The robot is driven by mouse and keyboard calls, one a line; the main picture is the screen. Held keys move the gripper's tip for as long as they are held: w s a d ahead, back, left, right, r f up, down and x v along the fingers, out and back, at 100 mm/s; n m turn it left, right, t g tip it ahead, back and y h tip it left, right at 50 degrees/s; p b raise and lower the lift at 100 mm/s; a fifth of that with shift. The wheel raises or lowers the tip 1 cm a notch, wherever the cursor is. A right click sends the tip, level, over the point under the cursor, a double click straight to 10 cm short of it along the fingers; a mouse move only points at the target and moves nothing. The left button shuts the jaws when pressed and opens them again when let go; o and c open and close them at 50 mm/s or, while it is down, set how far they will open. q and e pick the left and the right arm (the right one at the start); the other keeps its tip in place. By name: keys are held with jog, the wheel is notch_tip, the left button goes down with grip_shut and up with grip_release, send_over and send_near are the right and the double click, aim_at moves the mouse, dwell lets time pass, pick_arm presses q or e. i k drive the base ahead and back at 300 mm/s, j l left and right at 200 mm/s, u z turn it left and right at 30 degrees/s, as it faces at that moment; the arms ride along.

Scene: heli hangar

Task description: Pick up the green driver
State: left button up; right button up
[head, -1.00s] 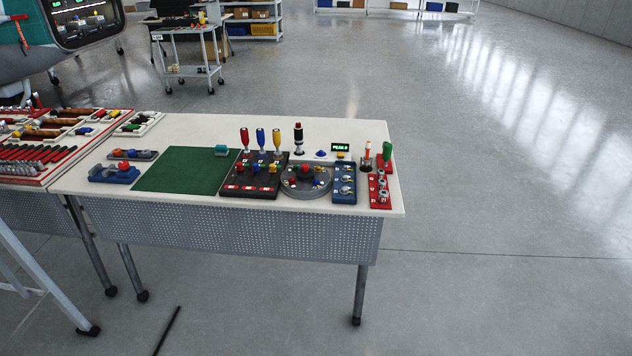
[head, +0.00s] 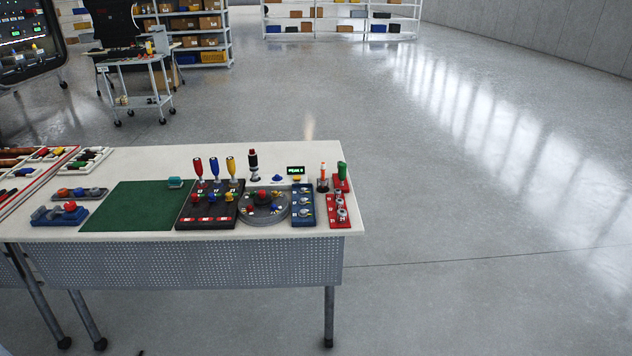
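The green driver (head: 342,170) stands upright at the right end of the white table (head: 130,160), with its green handle on top. It is at the far end of a red tray (head: 339,210) that holds several round metal pieces. Its lower part is hidden or too small to make out. Neither of my grippers shows in the head view.
Left of the driver stand an orange-and-white tool (head: 323,176), a blue tray (head: 303,215), a round grey turntable (head: 263,207) and a black rack (head: 208,211) with red, blue and yellow drivers. A green mat (head: 140,205) lies further left. Floor right of the table is clear.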

aim_at(342, 171)
jog(key=i+j+z, duration=0.5)
jog(key=j+u, duration=0.1)
jog(key=u, duration=0.6)
jog(key=l+u, duration=0.25)
jog(key=u, duration=0.15)
jog(key=i+l+u, duration=0.1)
jog(key=l+u, duration=0.5)
jog(key=u, duration=0.2)
jog(key=l+u, duration=0.2)
jog(key=l, duration=0.15)
jog(key=k+l+u, duration=0.4)
jog(key=l, duration=0.25)
jog(key=k+l+u, duration=0.1)
jog(key=l, duration=0.25)
jog(key=k+l, duration=0.15)
jog(key=l, duration=0.2)
jog(key=k+l+u, duration=0.15)
jog(key=l, duration=0.15)
